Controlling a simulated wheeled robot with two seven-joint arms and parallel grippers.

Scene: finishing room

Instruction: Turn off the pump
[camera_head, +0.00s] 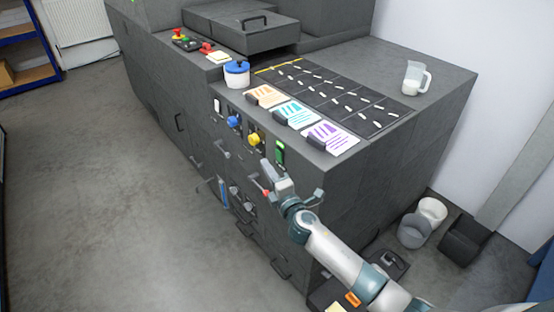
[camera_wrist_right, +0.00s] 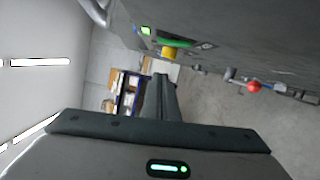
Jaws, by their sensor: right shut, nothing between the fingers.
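No part in view is clearly marked as the pump. A dark grey machine has controls on its front: a white switch (camera_head: 217,105), a blue knob (camera_head: 234,122), a yellow knob (camera_head: 254,139) and a green switch (camera_head: 280,153). Below them is a red-tipped lever (camera_head: 266,193). My right gripper (camera_head: 266,168) is shut and empty, in front of the panel, below the yellow knob and green switch. In the wrist view, the yellow knob (camera_wrist_right: 168,52), green switch (camera_wrist_right: 173,42) and red tip (camera_wrist_right: 253,87) lie apart from the gripper. My left gripper is out of view.
Colored cards (camera_head: 294,115), a blue-lidded jar (camera_head: 237,75) and a clear jug (camera_head: 415,78) stand on the machine top. Handles and small levers (camera_head: 222,150) stick out of the front. Bins (camera_head: 421,222) stand at right. The floor (camera_head: 110,190) at left is clear.

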